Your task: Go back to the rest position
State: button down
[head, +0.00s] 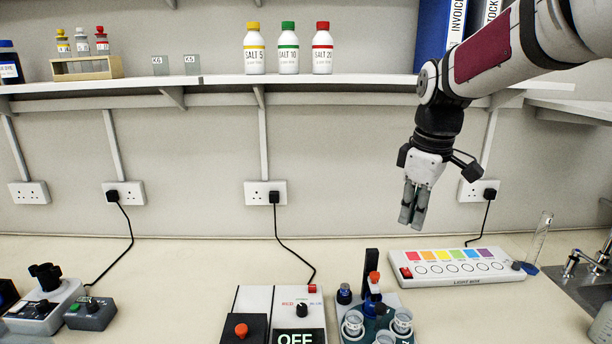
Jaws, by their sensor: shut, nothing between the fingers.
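My gripper (413,222) hangs from my arm on the right side of the head view. Its fingers point down and are shut together with nothing between them.
Below stand a device reading OFF (295,338), a vial holder (371,298) and a glass cylinder (538,240). A sink (575,290) is at right.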

jog(key=s+a+m+t, duration=0.2)
jog(key=s+m, duration=0.8)
jog(key=s, duration=1.4)
jog(key=shift+s+r+t, duration=0.3)
jog(key=shift+s+t, duration=0.05)
jog(key=shift+t, duration=0.55)
jog(key=c, duration=2.4)
grip_release()
